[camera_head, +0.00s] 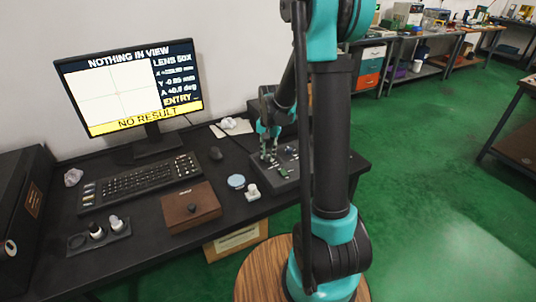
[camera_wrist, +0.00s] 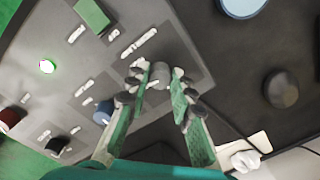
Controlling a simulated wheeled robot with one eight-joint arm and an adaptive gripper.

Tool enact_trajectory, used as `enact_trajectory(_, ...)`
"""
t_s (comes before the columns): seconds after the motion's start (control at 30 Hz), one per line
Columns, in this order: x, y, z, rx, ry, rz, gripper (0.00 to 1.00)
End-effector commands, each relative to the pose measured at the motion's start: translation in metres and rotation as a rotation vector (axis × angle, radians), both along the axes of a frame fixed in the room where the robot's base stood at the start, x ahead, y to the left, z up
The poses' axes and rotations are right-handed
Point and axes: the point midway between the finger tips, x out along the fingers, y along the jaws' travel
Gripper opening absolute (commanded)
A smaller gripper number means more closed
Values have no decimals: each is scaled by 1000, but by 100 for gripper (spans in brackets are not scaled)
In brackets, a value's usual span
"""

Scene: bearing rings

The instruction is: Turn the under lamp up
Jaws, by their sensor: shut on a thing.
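A dark control panel (camera_head: 288,174) sits at the right end of the black desk. My gripper (camera_head: 268,152) reaches down onto its left part. In the wrist view, the two green fingers of my gripper (camera_wrist: 159,76) are shut around a small grey knob (camera_wrist: 161,70) on the panel (camera_wrist: 110,62). The fingertips hide part of the knob, and its pointer cannot be made out. The white labels are too blurred to read.
The monitor (camera_head: 130,85) reads "NOTHING IN VIEW" and "NO RESULT". A keyboard (camera_head: 140,183), mouse (camera_head: 216,153), brown box (camera_head: 190,207), blue disc (camera_head: 236,181) and small white piece (camera_head: 252,192) lie left of the panel. A crumpled white item (camera_wrist: 245,160) is near the gripper.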

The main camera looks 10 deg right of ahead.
Motion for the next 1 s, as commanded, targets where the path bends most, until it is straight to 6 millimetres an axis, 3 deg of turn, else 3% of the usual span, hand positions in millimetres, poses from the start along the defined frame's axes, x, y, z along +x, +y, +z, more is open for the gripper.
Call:
enact_trajectory(0.13,0,0,0,-1,-1,0,0)
enact_trajectory(0.17,0,0,0,-1,-1,1,25)
enact_trajectory(0.3,0,0,0,0,0,1,43)
enact_trajectory(0.67,0,0,3,0,0,1,44)
enact_trajectory(0.87,-1,-1,27,0,0,1,44)
enact_trajectory(1.0,-1,-2,54,0,0,1,44)
